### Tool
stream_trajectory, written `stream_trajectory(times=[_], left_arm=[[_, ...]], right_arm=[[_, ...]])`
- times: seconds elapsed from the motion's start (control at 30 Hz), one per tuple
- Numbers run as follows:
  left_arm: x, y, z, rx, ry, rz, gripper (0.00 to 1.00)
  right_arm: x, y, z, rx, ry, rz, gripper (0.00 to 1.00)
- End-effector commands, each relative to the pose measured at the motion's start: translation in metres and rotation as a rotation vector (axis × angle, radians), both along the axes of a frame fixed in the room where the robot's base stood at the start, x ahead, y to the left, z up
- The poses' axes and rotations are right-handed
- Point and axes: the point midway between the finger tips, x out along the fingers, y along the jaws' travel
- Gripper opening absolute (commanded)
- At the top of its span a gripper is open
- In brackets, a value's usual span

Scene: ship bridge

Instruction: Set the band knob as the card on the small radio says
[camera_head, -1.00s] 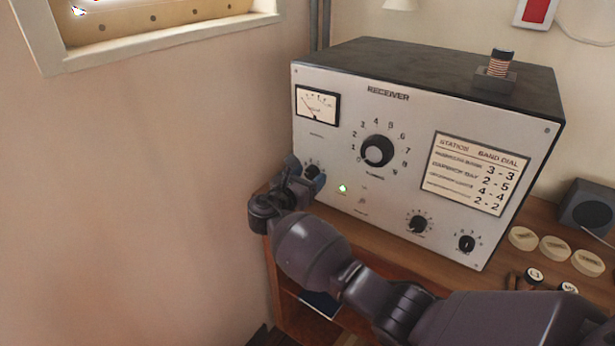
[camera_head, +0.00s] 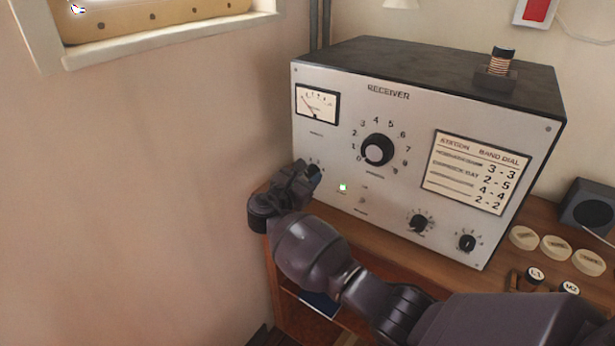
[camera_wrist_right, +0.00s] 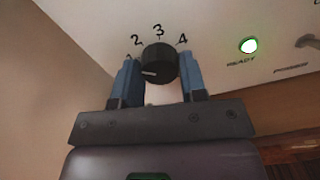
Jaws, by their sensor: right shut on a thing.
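The band knob (camera_wrist_right: 158,63) is small, round and black, with a white line pointing left. My right gripper (camera_wrist_right: 158,78) is shut on the knob, one blue finger on each side. In the head view my right gripper (camera_head: 312,175) covers most of the knob at the receiver's lower left. The receiver (camera_head: 350,190) carries a card (camera_head: 478,172) headed STATION, BAND DIAL, with rows 3-3, 2-5, 4-4, 2-2; station names are blurred. My left gripper is out of view.
The large tuning knob (camera_head: 377,150) and two small knobs (camera_head: 419,223) (camera_head: 467,243) share the receiver's front. A green READY lamp (camera_wrist_right: 249,45) is lit. A small dark box (camera_head: 588,208) stands right; no card is readable on it. Pale discs (camera_head: 555,247) lie nearby.

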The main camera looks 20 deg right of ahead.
Motion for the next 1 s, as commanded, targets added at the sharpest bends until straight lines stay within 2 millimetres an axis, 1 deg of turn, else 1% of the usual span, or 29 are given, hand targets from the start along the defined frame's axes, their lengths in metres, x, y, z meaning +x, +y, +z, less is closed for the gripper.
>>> stream_trajectory(times=[0.47,1.0], left_arm=[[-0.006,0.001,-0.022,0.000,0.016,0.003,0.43],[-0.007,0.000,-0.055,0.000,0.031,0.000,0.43]], right_arm=[[0.000,0.000,-0.003,0.277,-0.353,0.000,0.15],[0.000,0.000,-0.005,0.590,-0.753,-0.002,0.15]])
